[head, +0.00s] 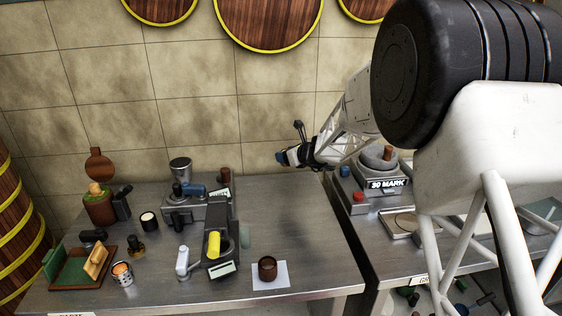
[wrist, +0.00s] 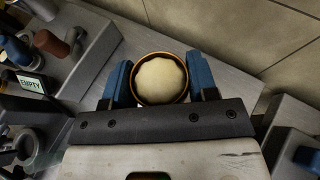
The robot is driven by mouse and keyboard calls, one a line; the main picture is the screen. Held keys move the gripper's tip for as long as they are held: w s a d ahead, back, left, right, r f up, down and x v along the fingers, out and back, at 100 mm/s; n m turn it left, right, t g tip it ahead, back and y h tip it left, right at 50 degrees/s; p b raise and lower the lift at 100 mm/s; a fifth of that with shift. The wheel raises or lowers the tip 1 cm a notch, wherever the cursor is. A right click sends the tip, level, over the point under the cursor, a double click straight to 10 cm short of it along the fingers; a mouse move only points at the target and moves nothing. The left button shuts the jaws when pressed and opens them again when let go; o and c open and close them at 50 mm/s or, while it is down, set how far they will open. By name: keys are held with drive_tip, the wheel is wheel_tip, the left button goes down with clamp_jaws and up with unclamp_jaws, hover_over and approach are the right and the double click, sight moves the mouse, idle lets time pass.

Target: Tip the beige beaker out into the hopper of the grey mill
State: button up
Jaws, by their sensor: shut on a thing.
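My gripper (wrist: 160,82) is shut on a round vessel, taken to be the beaker (wrist: 135,88), with its blue fingers on either side of it. Its rim looks amber-brown, and a pale, domed filling shows inside; its outer wall is mostly hidden. In the head view my gripper (head: 284,157) is in the air near the back wall, above the table's back right. The grey machine (head: 204,208), apparently the mill, stands to its left, with a silver cup-like hopper (head: 180,168) on top. An "EMPTY" sign (wrist: 30,85) shows on it in the wrist view.
A brown cup (head: 267,270) stands on white paper at the front. A yellow cylinder (head: 214,244) sits in the machine's front part. Jars and a green-and-brown tray (head: 75,273) are at left. A "30 MARK" machine (head: 388,184) stands at right. The table's right side is bare.

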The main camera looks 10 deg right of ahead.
drive_tip(key=d+r+m+t+h, duration=0.1)
drive_tip(key=d+r+m+h, duration=0.1)
drive_tip(key=d+r, duration=0.1)
wheel_tip(320, 180, up, 3)
drive_tip(key=n+g+y, duration=0.7)
drive_tip(key=n+g, duration=0.1)
drive_tip(key=n, duration=0.1)
hover_over(177, 168)
idle(0.7)
drive_tip(key=shift+f, duration=0.3)
drive_tip(key=shift+f, duration=1.25)
